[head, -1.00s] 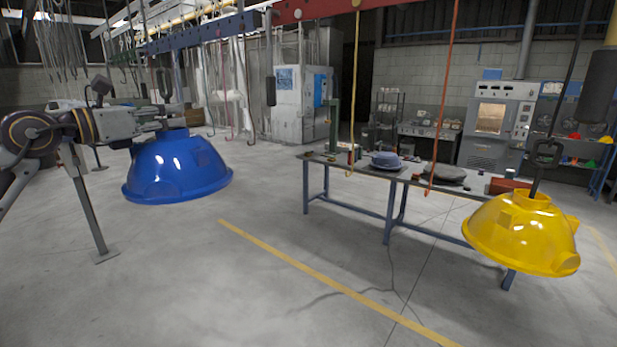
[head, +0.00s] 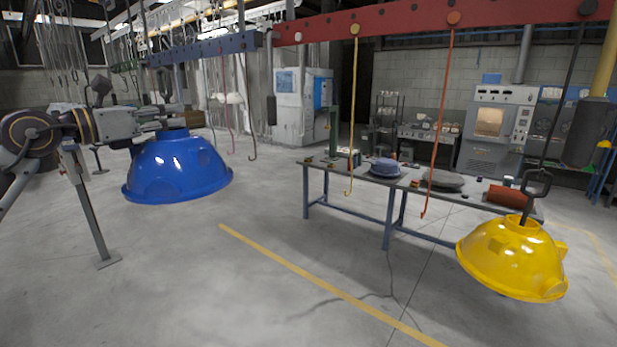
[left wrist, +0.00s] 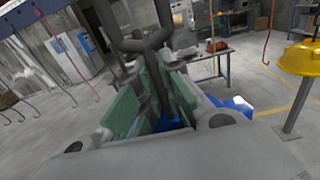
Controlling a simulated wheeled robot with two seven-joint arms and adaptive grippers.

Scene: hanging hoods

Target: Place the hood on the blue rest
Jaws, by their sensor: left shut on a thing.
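My left gripper (head: 172,116) is shut at the top of the blue hood (head: 178,168), a glossy dome with its wide rim down, hanging clear of the floor at the left. In the left wrist view, the green finger pads of my left gripper (left wrist: 150,92) are around a dark hanger stem, and parts of the blue hood (left wrist: 236,104) show below. A low round blue piece (head: 385,167) on the workbench looks like the blue rest. A round grey piece (head: 442,179) lies to its right. My right gripper is out of view.
A yellow hood (head: 512,260) hangs from a dark hook at the right, in front of the workbench (head: 350,171). Yellow (head: 351,120) and red (head: 435,130) hooks hang from a red beam (head: 400,24) over the bench. Floor between the blue hood and bench is clear.

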